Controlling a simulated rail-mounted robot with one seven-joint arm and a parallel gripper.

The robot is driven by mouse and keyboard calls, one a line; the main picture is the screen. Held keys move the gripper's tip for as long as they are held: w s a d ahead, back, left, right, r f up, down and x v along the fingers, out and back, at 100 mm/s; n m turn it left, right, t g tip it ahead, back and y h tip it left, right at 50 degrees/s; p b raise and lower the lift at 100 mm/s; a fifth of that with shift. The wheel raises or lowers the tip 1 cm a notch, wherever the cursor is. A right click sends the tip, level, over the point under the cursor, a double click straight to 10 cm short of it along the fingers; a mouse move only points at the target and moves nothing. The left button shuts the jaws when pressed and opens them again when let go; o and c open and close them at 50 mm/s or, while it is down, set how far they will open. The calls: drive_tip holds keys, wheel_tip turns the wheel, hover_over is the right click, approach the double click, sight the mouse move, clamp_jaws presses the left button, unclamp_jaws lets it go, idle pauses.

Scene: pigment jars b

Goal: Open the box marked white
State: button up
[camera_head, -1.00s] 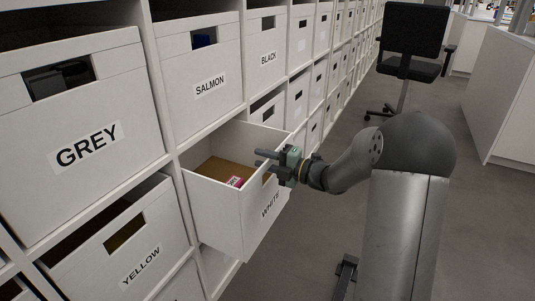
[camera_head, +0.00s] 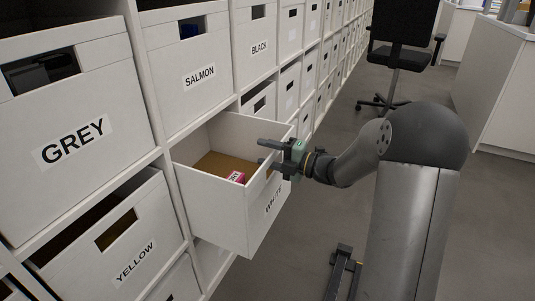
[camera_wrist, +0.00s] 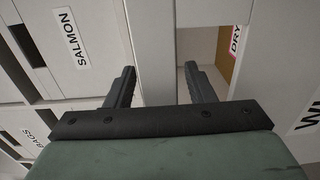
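The white box (camera_head: 208,215), marked WHITE on its front panel, is pulled well out of its shelf bay like a drawer. Its open top shows a brown inside and a small red and white packet (camera_head: 237,178). A label reading DRY (camera_wrist: 236,42) shows in the wrist view. My gripper (camera_head: 261,151) is at the box's front panel, its fingers pointing left over the panel's upper part. In the wrist view the two fingers (camera_wrist: 160,72) are spread apart, with pale panel surfaces beyond them. I cannot tell whether either finger touches the panel.
Boxes marked GREY (camera_head: 95,100), SALMON (camera_head: 205,95), BLACK (camera_head: 257,63) and YELLOW (camera_head: 155,235) sit in the shelving around the white box. A dark office chair (camera_head: 400,55) stands at the back. The grey floor (camera_head: 320,150) between shelving and chair is clear.

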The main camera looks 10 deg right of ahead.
drive_tip(key=p+v, duration=0.4)
drive_tip(key=v, duration=1.3)
drive_tip(key=shift+d, duration=0.2)
drive_tip(key=w+a+r+m+t+h+p, duration=0.1)
drive_tip(key=w+r+m+h+p, duration=0.2)
drive_tip(key=r+m+h+p, duration=0.5)
drive_tip(key=w+a+r+m+t+h+p, duration=0.1)
drive_tip(key=w+r+m+h+p, duration=0.3)
drive_tip(key=r+p, duration=0.5)
drive_tip(key=s+a+r+m+g+p, duration=0.4)
drive_tip(key=s+m+p, duration=0.1)
drive_tip(key=s, duration=0.5)
drive_tip(key=s+a+r+m+g+h+p, duration=0.1)
drive_tip(key=s+a+r+m+g+p, duration=0.2)
drive_tip(key=s, duration=0.7)
drive_tip(key=s+a+r+m+g+h+p, duration=0.1)
drive_tip(key=s+a+r+m+g+p, duration=0.3)
drive_tip(key=s, duration=0.6)
drive_tip(key=a+m+g+p, duration=0.1)
drive_tip(key=a+m+p, duration=0.1)
drive_tip(key=m+p, duration=0.1)
drive_tip(key=shift+s+r+m+g+p, duration=0.3)
drive_tip(key=shift+s+m, duration=0.1)
drive_tip(key=shift+m, duration=0.1)
